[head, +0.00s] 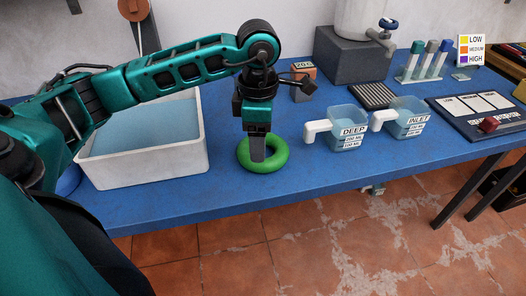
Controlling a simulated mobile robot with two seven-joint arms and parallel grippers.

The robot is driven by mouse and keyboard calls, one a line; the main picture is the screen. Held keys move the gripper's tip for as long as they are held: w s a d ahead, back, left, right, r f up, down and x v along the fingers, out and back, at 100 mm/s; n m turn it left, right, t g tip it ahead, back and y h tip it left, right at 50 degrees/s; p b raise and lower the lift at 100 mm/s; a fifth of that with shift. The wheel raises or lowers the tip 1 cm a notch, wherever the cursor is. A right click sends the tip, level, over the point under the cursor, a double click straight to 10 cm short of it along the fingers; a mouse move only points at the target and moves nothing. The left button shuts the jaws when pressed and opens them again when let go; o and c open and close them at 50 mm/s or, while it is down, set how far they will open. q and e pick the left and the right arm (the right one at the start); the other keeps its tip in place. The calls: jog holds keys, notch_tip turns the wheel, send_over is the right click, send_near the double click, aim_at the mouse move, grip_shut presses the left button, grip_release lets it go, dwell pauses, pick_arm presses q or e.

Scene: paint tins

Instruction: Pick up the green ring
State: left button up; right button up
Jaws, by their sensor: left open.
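The green ring (279,162) lies flat on the blue table near its front edge, right of the white basin. My left gripper (258,153) points down from above, with its fingers over the ring's hole and left part, hiding some of it. I see the fingers nearly edge-on, so the gap between them does not show. The jaws are open, and I cannot tell whether they touch the ring. The right gripper is not in view.
The white basin (150,183) with pale blue contents stands left of the ring. Two clear measuring cups, marked DEEP (347,143) and INLET (411,129), stand to the right. Behind are a labelled block (304,93) and a grey block (350,62) under a tapped container.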

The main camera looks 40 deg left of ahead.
pick_arm(q)
jog(key=f, duration=0.5)
jog(key=shift+d+f, duration=0.25)
jog(key=shift+f, duration=0.05)
jog(key=shift+c, duration=0.4)
grip_shut()
